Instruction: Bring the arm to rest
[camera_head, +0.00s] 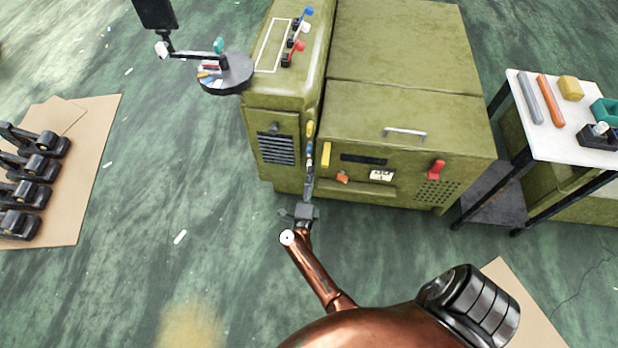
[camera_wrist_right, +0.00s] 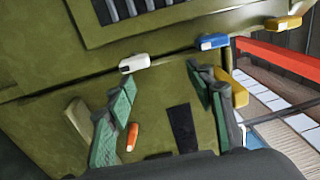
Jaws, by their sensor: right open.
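My right arm, copper-coloured, reaches up from the bottom of the head view. My right gripper (camera_head: 309,184) is at the front of an olive-green machine (camera_head: 408,110), by the vertical edge between its two front panels. In the right wrist view, the right gripper's two teal-padded fingers (camera_wrist_right: 158,92) stand wide apart with nothing held between them. Behind them are the green panel, an orange switch (camera_wrist_right: 132,137) and a dark slot (camera_wrist_right: 183,128). Whether the fingers touch the machine cannot be told. My left gripper is not in view.
White (camera_wrist_right: 135,63) and blue (camera_wrist_right: 213,41) handles are close to the fingers. A white-topped table (camera_head: 550,143) stands right; cardboard (camera_head: 85,150) with several black parts lies left. Floor between cardboard and machine is mostly clear.

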